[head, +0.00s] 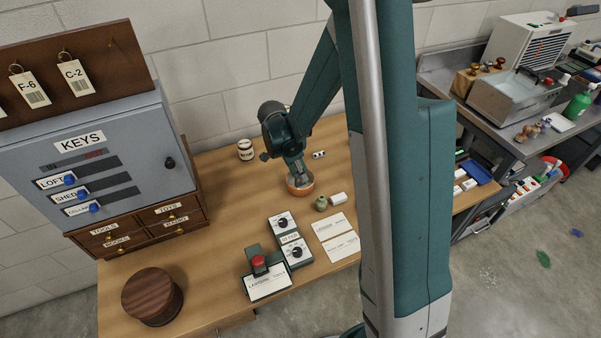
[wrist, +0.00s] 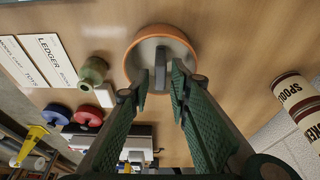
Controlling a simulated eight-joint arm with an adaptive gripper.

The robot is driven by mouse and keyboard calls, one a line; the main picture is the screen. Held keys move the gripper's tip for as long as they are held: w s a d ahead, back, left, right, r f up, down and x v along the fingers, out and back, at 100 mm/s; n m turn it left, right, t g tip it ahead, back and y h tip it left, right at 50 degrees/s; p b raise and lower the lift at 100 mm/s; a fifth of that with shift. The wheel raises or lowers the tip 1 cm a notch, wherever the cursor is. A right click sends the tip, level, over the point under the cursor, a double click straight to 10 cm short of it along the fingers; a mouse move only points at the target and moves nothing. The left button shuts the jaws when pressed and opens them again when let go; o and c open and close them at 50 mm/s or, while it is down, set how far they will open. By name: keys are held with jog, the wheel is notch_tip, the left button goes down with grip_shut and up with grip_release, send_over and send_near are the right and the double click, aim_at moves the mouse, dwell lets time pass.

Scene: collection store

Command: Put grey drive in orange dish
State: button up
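The orange dish (wrist: 131,58) is round, with an orange rim and a pale inside. It stands on the wooden table, and in the head view the dish (head: 300,190) is directly under my gripper (head: 298,178). The grey drive (wrist: 160,68) is a small dark grey bar seen against the dish's inside; it appears to be in the dish. In the wrist view my gripper (wrist: 160,82) has its green fingertips on both sides of the drive, with a narrow gap to each side. In the head view the drive is hidden.
An olive-green pot (head: 321,203) and a white block (head: 338,198) stand close right of the dish. Paper cards (head: 334,228) and a dial box (head: 290,238) lie in front. A spool tin (head: 245,150) stands behind left. A key cabinet (head: 90,150) fills the left.

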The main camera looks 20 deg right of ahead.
jog(key=shift+o, duration=0.4)
jog(key=shift+r, duration=0.1)
jog(key=shift+r+p, duration=1.7)
jog(key=shift+r, duration=1.7)
jog(key=shift+s+a+r+n, duration=0.1)
jog(key=shift+s+r+n, duration=0.05)
jog(key=shift+r, duration=0.25)
jog(key=shift+s+a+r+n, duration=0.1)
jog(key=shift+s+r+n, duration=0.05)
jog(key=shift+r, duration=0.25)
jog(key=s+a+r+n+t+y, duration=0.1)
jog(key=s+a+r+n+t, duration=0.1)
jog(key=s+r+n, duration=0.35)
jog(key=s+a+r+n+t, duration=0.1)
jog(key=s+a+r+n, duration=0.15)
jog(key=r, duration=0.55)
jog(key=s+a+r+n+t+y, duration=0.1)
jog(key=s+a+r+n+t, duration=0.1)
jog(key=s+r+n, duration=0.2)
jog(key=s+a+r+n+t+y, duration=0.1)
jog(key=s+a+r+n+t, duration=0.1)
jog(key=s, duration=0.9)
jog(key=shift+s+a+r+n, duration=0.3)
jog(key=shift+a+r+n, duration=0.3)
jog(key=shift+r+n, duration=0.8)
jog(key=shift+f+n, duration=0.3)
jog(key=shift+f, duration=0.05)
